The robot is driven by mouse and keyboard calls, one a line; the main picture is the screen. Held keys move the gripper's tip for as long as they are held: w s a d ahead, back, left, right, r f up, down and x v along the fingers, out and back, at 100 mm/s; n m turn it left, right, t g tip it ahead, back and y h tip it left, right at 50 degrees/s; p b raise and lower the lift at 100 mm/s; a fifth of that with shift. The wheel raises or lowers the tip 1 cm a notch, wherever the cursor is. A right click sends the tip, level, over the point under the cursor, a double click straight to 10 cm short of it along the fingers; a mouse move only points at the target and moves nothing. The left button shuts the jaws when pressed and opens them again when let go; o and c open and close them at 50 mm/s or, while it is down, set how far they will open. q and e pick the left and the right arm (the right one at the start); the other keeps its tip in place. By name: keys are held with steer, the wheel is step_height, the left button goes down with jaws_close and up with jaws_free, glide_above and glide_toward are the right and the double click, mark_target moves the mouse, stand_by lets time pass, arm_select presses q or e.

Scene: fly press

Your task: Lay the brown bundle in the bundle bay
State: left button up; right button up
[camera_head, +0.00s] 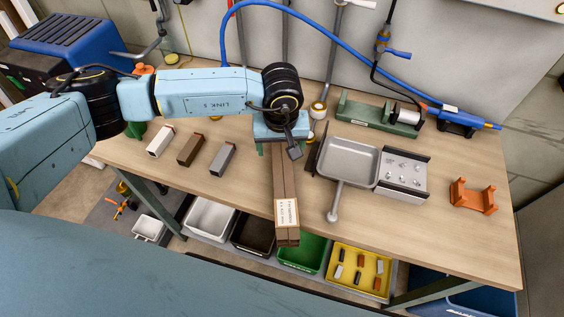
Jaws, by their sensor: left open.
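The brown bundle (286,190) is a long brown bar shape with a white label near its front end. It lies lengthwise from under my left gripper towards the front of the bench, and its near end reaches over the bench edge. My left gripper (279,149) is open, pointing down over the bundle's far end, which it partly hides. Whether the fingers touch the bundle cannot be told. No place is clearly marked as the bundle bay. My right gripper is not in view.
A grey tray with a handle (348,160) and a metal block (404,174) stand right of the bundle. Three small blocks, including a brown one (190,148), lie left. An orange bracket (473,197) is far right. Bins, including a green one (312,254), sit below the bench.

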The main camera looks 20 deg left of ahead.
mark_target(282, 159)
arm_select(q)
steer(key=shift+w+f+p, duration=0.15)
steer(key=shift+f, duration=1.1)
steer(key=shift+w+f+p, duration=0.2)
steer(key=shift+f, duration=1.1)
steer(key=shift+w+f+p, duration=0.15)
steer(key=shift+f, duration=1.1)
steer(key=c, duration=1.6)
